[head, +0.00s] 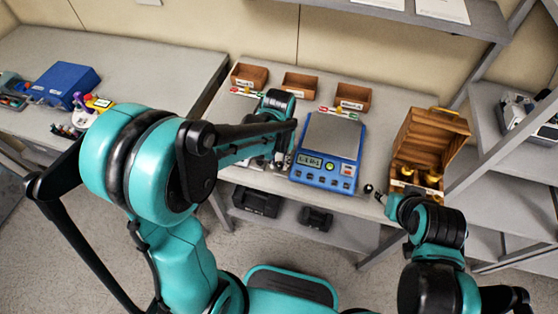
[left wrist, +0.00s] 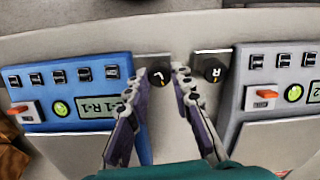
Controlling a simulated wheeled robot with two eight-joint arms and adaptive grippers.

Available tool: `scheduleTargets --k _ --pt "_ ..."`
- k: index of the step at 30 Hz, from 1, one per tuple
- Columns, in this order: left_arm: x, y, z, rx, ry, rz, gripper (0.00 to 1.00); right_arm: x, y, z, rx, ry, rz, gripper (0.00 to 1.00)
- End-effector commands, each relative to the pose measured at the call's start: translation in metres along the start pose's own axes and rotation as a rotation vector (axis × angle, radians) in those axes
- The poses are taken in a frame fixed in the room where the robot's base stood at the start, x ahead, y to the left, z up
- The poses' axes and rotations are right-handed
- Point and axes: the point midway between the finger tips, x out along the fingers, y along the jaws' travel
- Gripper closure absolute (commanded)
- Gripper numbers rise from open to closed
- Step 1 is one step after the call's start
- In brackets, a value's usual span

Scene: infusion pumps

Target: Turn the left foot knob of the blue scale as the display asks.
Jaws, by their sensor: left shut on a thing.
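The blue scale (head: 345,140) stands on the bench with a grey pan and a small display (head: 310,162). In the left wrist view the scale's blue front panel (left wrist: 70,82) is at the left. Its display (left wrist: 98,101) seems to read R-1 in its right part; the left part is unclear. The black foot knob marked L (left wrist: 159,75) sits beside the panel. My left gripper (left wrist: 163,78) has its fingertips on both sides of this knob, shut on it. In the head view my left gripper (head: 281,160) is at the scale's left front corner, partly hidden by my arm. My right gripper (head: 376,191) is near the bench front edge.
A second knob marked R (left wrist: 214,68) and a grey scale (left wrist: 275,82) stand close by in the left wrist view. An open wooden box (head: 428,145) is right of the blue scale. Small brown bins (head: 300,84) line the back. A side table (head: 150,62) is at left.

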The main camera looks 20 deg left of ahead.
Motion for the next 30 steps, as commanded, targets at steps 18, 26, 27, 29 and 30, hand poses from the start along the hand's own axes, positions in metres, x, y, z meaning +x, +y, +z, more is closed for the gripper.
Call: scheduleTargets --k 18,26,27,29,30 --pt "0.0002 -0.0004 0.0005 -0.385 -0.001 0.0 1.0 0.001 0.0 0.0007 0.0 0.0 0.0 0.6" --pt "0.0002 -0.0005 0.0006 -0.427 -0.001 0.0 1.0 0.001 0.0 0.0007 0.0 0.0 0.0 0.6" --pt "0.0002 -0.0004 0.0006 -0.428 -0.001 0.0 1.0 0.001 0.0 0.0007 0.0 0.0 0.0 0.6" --pt "0.0002 -0.0004 0.0006 -0.429 -0.001 0.0 1.0 0.001 0.0 0.0007 0.0 0.0 0.0 0.6" --pt "0.0002 -0.0004 0.0006 -0.429 -0.001 0.0 1.0 0.001 0.0 0.0007 0.0 0.0 0.0 0.6"
